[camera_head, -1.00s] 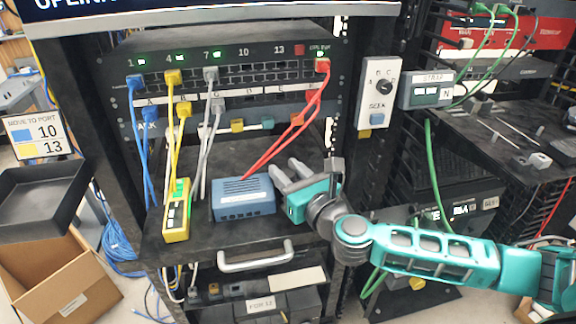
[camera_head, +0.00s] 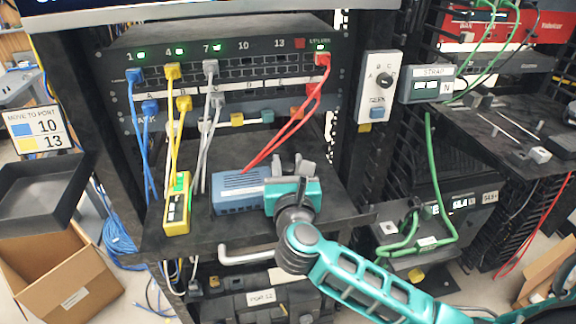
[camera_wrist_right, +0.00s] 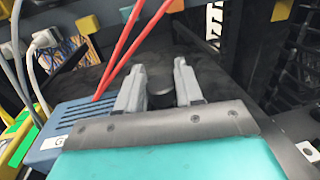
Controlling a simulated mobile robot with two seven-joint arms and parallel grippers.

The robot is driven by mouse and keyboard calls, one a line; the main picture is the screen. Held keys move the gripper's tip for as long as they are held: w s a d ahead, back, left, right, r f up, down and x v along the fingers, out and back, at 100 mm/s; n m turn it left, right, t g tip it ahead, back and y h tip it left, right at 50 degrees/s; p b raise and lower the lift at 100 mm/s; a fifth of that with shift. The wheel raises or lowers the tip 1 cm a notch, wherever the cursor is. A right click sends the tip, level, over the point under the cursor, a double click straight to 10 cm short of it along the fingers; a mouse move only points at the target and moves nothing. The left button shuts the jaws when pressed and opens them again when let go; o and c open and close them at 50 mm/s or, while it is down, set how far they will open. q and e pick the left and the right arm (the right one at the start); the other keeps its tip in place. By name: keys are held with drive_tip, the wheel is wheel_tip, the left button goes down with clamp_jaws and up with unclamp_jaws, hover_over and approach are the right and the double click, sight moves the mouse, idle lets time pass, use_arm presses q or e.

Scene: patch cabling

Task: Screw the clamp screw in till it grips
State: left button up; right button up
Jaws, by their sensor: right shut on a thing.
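A dark round knob (camera_wrist_right: 160,94), which looks like the clamp screw, stands between the two grey fingers of my right gripper in the right wrist view. My right gripper (camera_head: 291,164) is shut on it, at the right end of the blue box on the black shelf. The fingers point away toward the back of the rack. How deep the screw sits, and what it clamps, is hidden behind the gripper. My left gripper is in neither view.
The blue box (camera_head: 236,193) has red cables running behind it up to the switch (camera_head: 265,72). A yellow device (camera_head: 177,210) stands at its left. A shelf handle (camera_head: 245,255) projects below. A knob panel (camera_head: 379,88) is at the right post.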

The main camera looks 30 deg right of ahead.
drive_tip(key=o, duration=1)
drive_tip(key=shift+c, duration=0.2)
drive_tip(key=shift+s+a, duration=0.2)
drive_tip(key=shift+s, duration=0.25)
drive_tip(key=b+v, duration=0.1)
drive_tip(key=v, duration=1.1)
drive_tip(key=shift+b, duration=0.35)
drive_tip(key=shift+w, duration=0.1)
